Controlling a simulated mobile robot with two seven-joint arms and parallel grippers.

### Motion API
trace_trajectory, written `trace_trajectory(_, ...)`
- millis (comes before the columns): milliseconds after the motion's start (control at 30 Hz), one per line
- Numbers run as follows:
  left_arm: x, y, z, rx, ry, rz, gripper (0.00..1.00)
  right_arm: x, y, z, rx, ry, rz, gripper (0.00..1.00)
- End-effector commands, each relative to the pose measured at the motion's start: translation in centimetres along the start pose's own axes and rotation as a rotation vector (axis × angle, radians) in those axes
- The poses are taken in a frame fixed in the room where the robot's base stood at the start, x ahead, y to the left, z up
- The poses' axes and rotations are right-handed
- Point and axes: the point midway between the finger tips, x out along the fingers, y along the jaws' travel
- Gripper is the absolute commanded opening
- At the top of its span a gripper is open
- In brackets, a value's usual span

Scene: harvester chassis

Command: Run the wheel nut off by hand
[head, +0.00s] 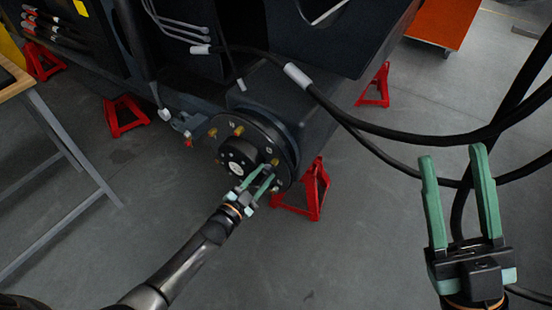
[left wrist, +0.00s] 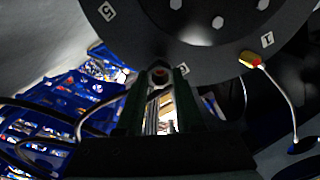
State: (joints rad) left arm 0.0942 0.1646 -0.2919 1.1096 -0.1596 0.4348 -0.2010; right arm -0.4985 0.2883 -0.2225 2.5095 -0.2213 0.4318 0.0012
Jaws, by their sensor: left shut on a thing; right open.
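The dark round wheel hub (head: 238,152) sits at the end of the axle, with several brass-coloured studs or nuts around its face. My left gripper (head: 268,174) reaches up to the hub's lower right edge. The nut is mostly hidden by the fingers in the head view. My right gripper (head: 460,180) is open and empty at the right, away from the hub.
Red stands (head: 310,190) support the dark chassis (head: 300,100). Thick black hoses (head: 400,130) with white sleeves cross between the hub and my right gripper. A workbench (head: 15,80) is at the left. The grey floor in front is clear.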

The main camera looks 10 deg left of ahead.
Motion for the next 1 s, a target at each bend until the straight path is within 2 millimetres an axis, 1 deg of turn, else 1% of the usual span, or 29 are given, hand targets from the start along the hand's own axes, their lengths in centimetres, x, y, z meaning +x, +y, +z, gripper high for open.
trace_trajectory(467,-1.8,-0.1,-0.1,0.000,0.000,0.000,0.00,0.7,0.3,-0.6,0.000,0.000,0.000,0.50)
trace_trajectory(800,-5.1,-0.1,-0.2,0.001,0.000,0.000,0.00,1.8,0.9,-1.6,0.000,0.000,0.000,0.50)
trace_trajectory(1000,-6.3,-0.1,-0.1,0.001,0.002,-0.001,0.00,2.1,1.0,-1.9,0.000,0.000,0.000,0.50)
